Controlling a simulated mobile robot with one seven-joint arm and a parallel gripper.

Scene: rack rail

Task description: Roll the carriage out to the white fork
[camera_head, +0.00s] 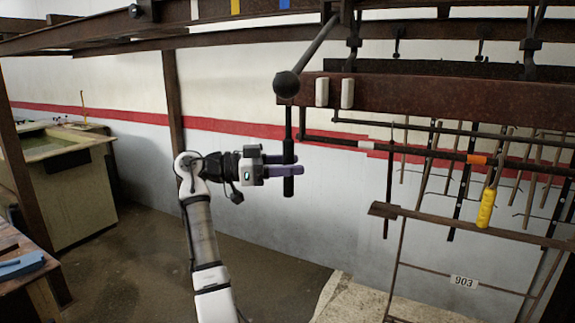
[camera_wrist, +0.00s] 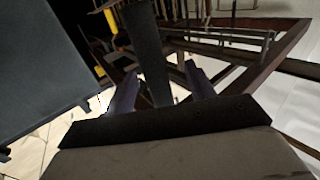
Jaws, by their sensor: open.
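My gripper (camera_head: 286,164) is open, with its two purple-grey fingers on either side of a black upright handle (camera_head: 289,186). The handle hangs below a dark ball knob (camera_head: 286,84) on a slanted grey lever. In the wrist view the dark bar (camera_wrist: 147,45) stands between my gripper's fingers (camera_wrist: 162,75); I cannot tell whether they touch it. Two upright white prongs (camera_head: 334,93) stand on the dark red-brown beam just right of the knob. A white mark (camera_head: 194,10) is on the overhead rail at upper left. Which part is the carriage is unclear.
Yellow (camera_head: 235,7) and blue (camera_head: 284,4) marks are also on the overhead rail (camera_head: 110,39). A yellow grip (camera_head: 486,208) and several rods hang at right. A tub (camera_head: 60,185) stands at left. The floor between is clear.

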